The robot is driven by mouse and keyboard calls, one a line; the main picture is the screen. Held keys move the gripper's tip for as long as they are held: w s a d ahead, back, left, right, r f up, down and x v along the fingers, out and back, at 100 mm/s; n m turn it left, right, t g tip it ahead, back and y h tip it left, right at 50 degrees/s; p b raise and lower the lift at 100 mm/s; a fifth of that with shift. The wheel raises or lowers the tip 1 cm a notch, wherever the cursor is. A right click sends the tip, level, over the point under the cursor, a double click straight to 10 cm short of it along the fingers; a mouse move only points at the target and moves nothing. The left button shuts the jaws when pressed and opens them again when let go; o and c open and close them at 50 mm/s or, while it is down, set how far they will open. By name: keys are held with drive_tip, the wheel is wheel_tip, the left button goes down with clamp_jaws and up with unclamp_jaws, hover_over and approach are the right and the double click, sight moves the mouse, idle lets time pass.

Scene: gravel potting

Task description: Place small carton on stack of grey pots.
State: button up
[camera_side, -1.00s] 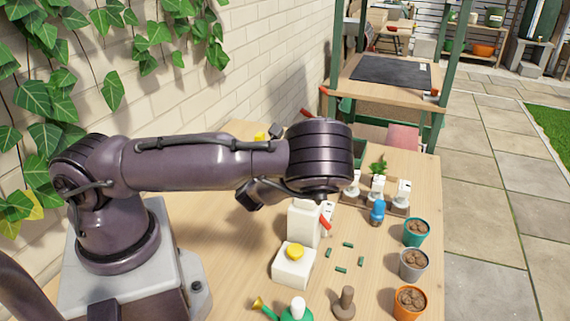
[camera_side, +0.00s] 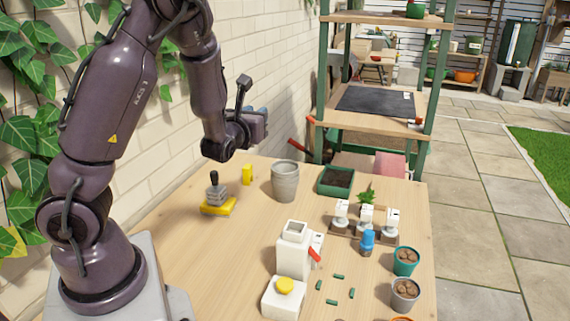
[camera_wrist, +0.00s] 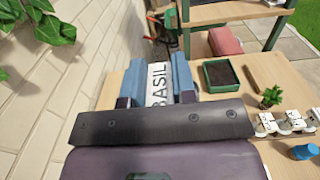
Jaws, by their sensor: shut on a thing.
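My gripper (camera_wrist: 158,85) is shut on a small white carton (camera_wrist: 159,82) marked BASIL, held between its blue fingers in the wrist view. In the side view my gripper (camera_side: 262,114) is raised above the far part of the table, near the brick wall. The carton cannot be made out there. The stack of grey pots (camera_side: 285,182) stands upright on the table, below and slightly right of my gripper in the side view. It is not visible in the wrist view.
A green tray of soil (camera_side: 336,181) stands right of the pots. A yellow block (camera_side: 247,174) and a yellow-based tool with a black handle (camera_side: 217,200) stand to their left. A white canister (camera_side: 293,252) is nearer. The brick wall (camera_side: 255,75) runs close behind.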

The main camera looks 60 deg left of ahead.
drive_tip(key=shift+w+a+f, duration=1.3)
drive_tip(key=shift+w+f, duration=0.6)
drive_tip(key=shift+f, duration=0.25)
drive_tip(key=shift+w+a+f, duration=1.25)
drive_tip(key=shift+w+f, duration=0.7)
drive_tip(key=shift+f, duration=0.25)
drive_tip(key=shift+w+a+f, duration=1.3)
drive_tip(key=shift+w+f, duration=0.6)
drive_tip(key=shift+f, duration=0.25)
drive_tip(key=shift+f, duration=0.15)
drive_tip(key=o, duration=0.9)
